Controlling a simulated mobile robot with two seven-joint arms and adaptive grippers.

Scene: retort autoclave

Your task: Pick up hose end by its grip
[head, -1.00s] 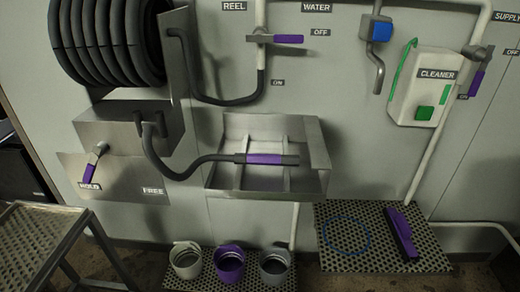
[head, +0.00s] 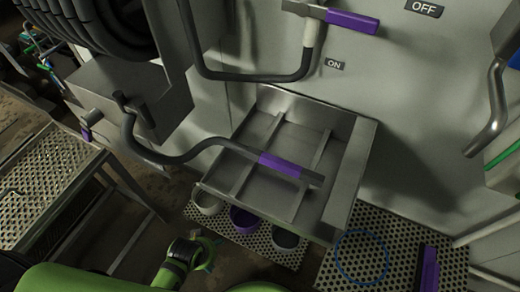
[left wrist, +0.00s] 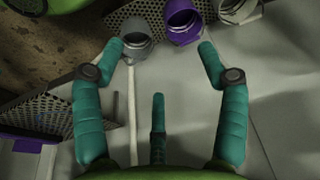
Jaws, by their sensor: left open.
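The hose end has a purple grip (head: 281,165) and a grey nozzle. It lies across the steel tray (head: 356,165) on the wall, with its dark hose (head: 180,158) running left to the reel box. My left gripper (head: 205,254) is at the bottom of the head view, low and to the left of the grip, apart from it. In the left wrist view, its teal fingers (left wrist: 162,47) are spread and empty, with cups beyond them. The hose end is not recognisable in that view. My right gripper is not in view.
Grey, purple (head: 244,219) and white cups stand on a perforated shelf below the tray. A purple-handled tool (head: 429,268) lies on another perforated shelf at right. A perforated steel table (head: 45,185) stands at left. A purple-handled valve (head: 350,21) is above the tray.

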